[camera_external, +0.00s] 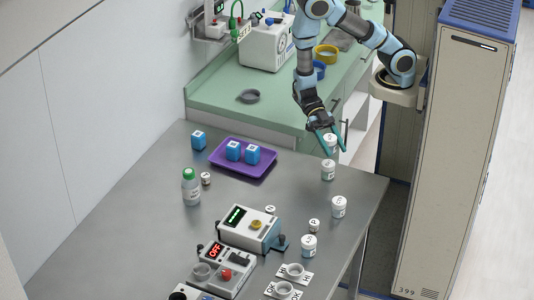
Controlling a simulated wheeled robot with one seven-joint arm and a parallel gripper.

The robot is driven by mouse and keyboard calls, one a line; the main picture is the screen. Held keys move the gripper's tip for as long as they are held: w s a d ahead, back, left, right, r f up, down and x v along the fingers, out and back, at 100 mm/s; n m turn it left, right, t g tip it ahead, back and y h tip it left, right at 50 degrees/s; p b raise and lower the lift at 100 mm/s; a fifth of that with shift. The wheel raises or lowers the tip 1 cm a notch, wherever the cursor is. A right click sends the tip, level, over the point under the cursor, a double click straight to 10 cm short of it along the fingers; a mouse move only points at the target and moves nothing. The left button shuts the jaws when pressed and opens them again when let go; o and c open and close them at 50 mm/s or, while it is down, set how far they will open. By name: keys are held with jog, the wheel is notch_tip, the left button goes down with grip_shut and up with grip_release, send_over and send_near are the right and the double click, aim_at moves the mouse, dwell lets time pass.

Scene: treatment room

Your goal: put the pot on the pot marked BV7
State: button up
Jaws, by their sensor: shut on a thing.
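My gripper (331,147) is at the back right of the metal table, fingers pointing down. Its teal fingers are shut on a white pot (330,141) with dark marking. Another white pot (328,172) stands upright just below it in the picture; I cannot tell whether the two touch. More white pots stand at the right side: one (339,207) nearer the camera and one with a bluish lower part (308,246) further forward. Their markings are too small to read, so I cannot tell which pot is BV7.
A green-capped bottle (190,188), small white pots (314,225) and devices (250,229) occupy the table (150,215). A green counter (215,95) is behind.

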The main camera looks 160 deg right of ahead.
jog(key=shift+f+p, duration=0.45)
jog(key=shift+f, duration=1.75)
jog(key=shift+f, duration=0.1)
jog(key=o, duration=1.4)
jog(key=shift+c, duration=0.2)
